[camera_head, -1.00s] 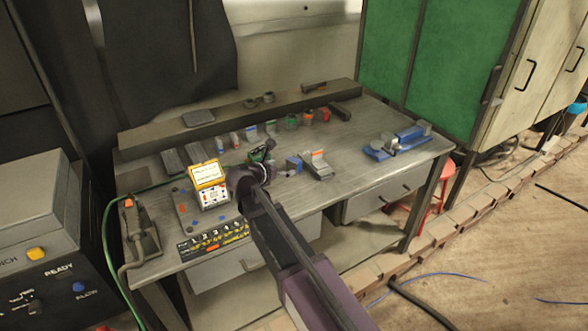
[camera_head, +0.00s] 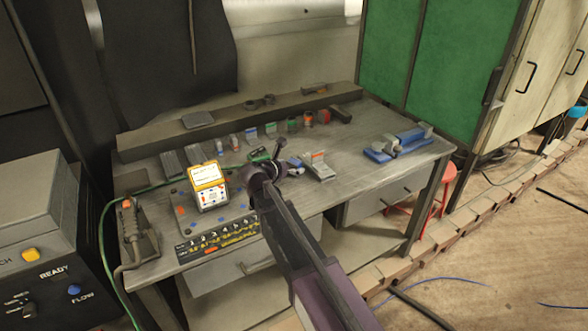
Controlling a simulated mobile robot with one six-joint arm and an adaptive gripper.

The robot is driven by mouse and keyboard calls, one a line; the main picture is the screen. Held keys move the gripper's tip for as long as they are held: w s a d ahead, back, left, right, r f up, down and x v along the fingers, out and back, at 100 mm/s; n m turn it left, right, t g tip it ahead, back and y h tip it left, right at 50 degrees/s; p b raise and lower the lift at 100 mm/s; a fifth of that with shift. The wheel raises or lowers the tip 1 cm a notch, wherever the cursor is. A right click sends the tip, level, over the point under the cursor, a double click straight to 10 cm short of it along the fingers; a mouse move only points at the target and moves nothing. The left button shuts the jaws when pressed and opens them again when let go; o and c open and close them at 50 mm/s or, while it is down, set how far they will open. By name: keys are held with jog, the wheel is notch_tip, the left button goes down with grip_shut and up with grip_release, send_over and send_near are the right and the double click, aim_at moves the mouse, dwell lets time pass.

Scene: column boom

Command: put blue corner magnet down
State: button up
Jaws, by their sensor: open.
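My gripper (camera_head: 284,160) is over the middle of the workbench, its dark fingers apart. A small blue piece (camera_head: 294,162), which looks like the blue corner magnet, shows just beyond and beside the fingers, partly hidden by them. It appears to be on the bench top, but I cannot tell whether a finger touches it. My arm hides the bench front below the gripper.
A grey block with an orange mark (camera_head: 318,166) stands just right of the gripper. A yellow-topped box (camera_head: 208,186) is on a dotted plate to the left. A blue clamp-like fixture (camera_head: 398,145) sits at the right. Several small containers line the back. Bench between block and fixture is clear.

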jog(key=shift+b+x, duration=0.4)
jog(key=shift+x, duration=1)
jog(key=c, duration=1.3)
